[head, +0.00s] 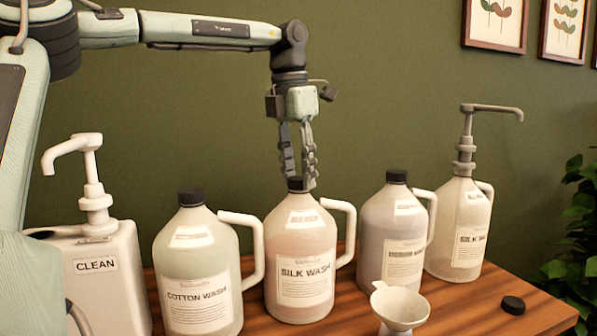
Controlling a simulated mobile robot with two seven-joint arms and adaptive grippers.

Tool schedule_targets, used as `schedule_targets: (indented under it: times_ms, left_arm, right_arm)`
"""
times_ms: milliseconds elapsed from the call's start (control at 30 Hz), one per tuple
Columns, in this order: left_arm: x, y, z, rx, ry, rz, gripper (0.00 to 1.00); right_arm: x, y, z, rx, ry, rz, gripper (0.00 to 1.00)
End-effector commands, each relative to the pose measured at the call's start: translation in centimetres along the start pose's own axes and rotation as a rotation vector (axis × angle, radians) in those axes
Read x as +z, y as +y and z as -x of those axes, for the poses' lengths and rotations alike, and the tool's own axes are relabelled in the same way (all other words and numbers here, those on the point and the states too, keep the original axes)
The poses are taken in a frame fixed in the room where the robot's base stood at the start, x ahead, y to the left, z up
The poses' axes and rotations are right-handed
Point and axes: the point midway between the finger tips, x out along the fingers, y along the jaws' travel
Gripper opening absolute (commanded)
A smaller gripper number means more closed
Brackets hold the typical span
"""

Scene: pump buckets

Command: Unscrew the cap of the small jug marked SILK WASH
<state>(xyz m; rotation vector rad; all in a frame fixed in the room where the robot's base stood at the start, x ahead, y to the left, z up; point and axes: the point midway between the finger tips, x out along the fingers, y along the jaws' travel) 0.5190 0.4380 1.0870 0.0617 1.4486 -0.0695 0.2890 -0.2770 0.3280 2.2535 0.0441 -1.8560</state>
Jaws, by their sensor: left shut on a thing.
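A jug with pinkish contents marked SILK WASH (303,240) stands upright in the middle of the table, its white handle on the right. A dark cap (295,184) sits on its neck. My left gripper (298,178) points straight down from above, its fingers shut on this cap. The fingers hide part of the cap, so I cannot tell whether it has turned. My right gripper is not in view.
A jug marked COTTON WASH (197,262) and a white CLEAN container (97,265) with pump stand left. A capped jug (388,235), a pump-fitted jug (462,215), a funnel (400,307) and a loose dark cap (513,305) are right, on the wooden table (470,312).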

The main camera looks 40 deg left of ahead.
Motion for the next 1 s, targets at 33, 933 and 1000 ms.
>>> schedule_targets:
  times_ms: [33, 933, 1000]
  left_arm:
    - [0.0, 0.0, 0.0, 0.000, 0.000, 0.000, 0.01]
    - [0.0, 0.1, 0.2, 0.154, 0.001, 1.242, 0.01]
    - [0.0, 0.1, 0.1, 0.159, 0.001, 1.281, 0.01]
  right_arm:
    - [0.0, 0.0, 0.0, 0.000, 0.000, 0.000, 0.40]
    - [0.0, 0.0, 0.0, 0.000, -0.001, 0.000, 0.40]
    - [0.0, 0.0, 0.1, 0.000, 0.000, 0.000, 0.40]
